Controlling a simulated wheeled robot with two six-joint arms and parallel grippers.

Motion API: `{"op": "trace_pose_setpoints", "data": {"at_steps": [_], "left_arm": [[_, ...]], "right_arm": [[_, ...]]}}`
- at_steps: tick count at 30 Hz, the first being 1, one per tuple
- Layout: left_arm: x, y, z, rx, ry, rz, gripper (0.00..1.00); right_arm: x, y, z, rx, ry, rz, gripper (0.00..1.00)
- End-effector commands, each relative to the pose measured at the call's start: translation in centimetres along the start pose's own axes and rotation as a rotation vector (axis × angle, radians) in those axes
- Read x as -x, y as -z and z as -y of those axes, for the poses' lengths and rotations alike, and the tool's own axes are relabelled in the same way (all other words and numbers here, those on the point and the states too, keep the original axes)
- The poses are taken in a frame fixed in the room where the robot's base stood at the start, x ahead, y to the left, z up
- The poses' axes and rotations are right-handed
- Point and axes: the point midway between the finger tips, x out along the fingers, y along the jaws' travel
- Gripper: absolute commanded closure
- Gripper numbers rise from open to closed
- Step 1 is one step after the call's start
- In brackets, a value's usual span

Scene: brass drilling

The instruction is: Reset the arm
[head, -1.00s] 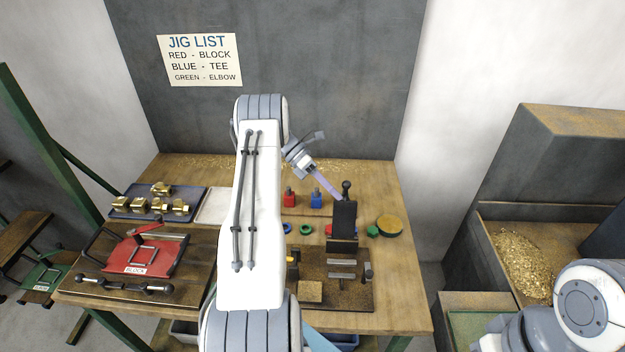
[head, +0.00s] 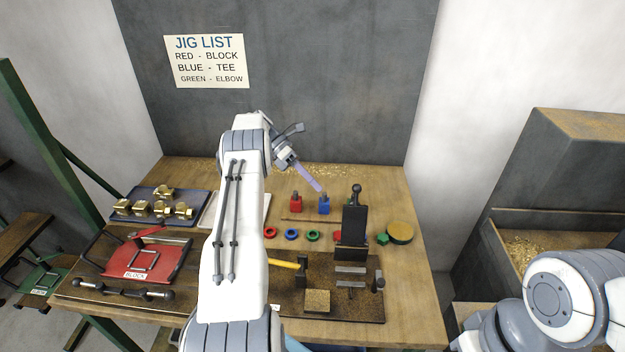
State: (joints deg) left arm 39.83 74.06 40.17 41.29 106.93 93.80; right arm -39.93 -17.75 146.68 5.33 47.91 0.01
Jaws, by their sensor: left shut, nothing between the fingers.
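My left arm rises through the middle of the head view and bends over the back of the wooden workbench (head: 420,290). My left gripper (head: 318,187) is shut and empty. Its tip is close to the blue block (head: 324,207) with a grey top, but I cannot tell whether they touch. A red block (head: 296,205) stands just left of it. My right arm shows only as a white and grey joint at the lower right; its gripper is out of view.
A black upright fixture (head: 353,230) stands on a dark board beside a yellow-handled hammer (head: 285,264). A blue tray (head: 150,193) holds several brass parts. A red jig (head: 135,262) labelled BLOCK lies left. Coloured rings (head: 291,234) lie mid-bench. A bin (head: 525,245) holds brass chips.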

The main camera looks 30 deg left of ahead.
Motion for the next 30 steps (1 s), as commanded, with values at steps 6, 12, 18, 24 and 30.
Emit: {"op": "trace_pose_setpoints", "data": {"at_steps": [6,12,18,24,30], "left_arm": [[-0.1,-0.2,0.0,-0.003,0.002,-0.003,1.00],[-1.4,-1.9,0.6,-0.105,-0.043,-0.072,1.00],[-5.3,-4.2,3.4,-0.448,-0.137,-0.308,1.00],[-9.0,-3.9,8.3,-0.897,-0.153,-0.608,1.00],[-11.8,-1.6,13.9,-1.403,-0.077,-0.910,1.00]], "right_arm": [[-0.1,0.0,0.0,0.000,0.000,0.000,1.00],[-0.1,0.0,0.0,0.000,0.000,0.000,1.00],[-0.1,0.0,0.0,0.000,0.000,0.000,1.00],[-0.1,0.0,0.0,0.000,0.000,0.000,1.00],[-0.1,0.0,0.0,0.000,0.000,0.000,1.00]]}}
